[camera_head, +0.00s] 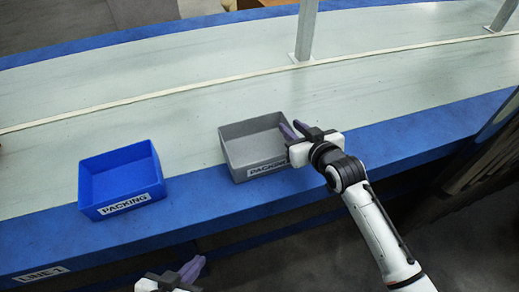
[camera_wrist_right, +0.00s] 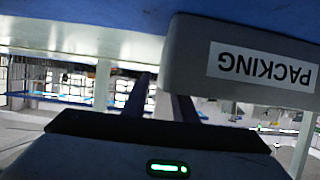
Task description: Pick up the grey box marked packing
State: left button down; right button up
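The grey box (camera_head: 238,131), an open tray with a white PACKING label, stands upright on the blue front edge of the conveyor and looks empty. Its label wall shows upside down in the right wrist view (camera_wrist_right: 190,60). My right gripper (camera_head: 293,130) is at the box's right side, near the front corner. Its two fingers are apart, one on the outer side of the right wall and one apparently over or inside it; contact is not clear. My left gripper (camera_head: 196,268) is low at the bottom edge, away from the box; its finger gap is unclear.
A blue box (camera_head: 120,178), also marked PACKING, stands to the left with clear belt between the boxes. A grey post (camera_head: 305,35) rises behind the grey box. A LINE 1 label (camera_head: 42,274) is on the front edge. A dark structure (camera_head: 490,150) is at the right.

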jog(key=shift+w+a, duration=0.1)
grip_shut()
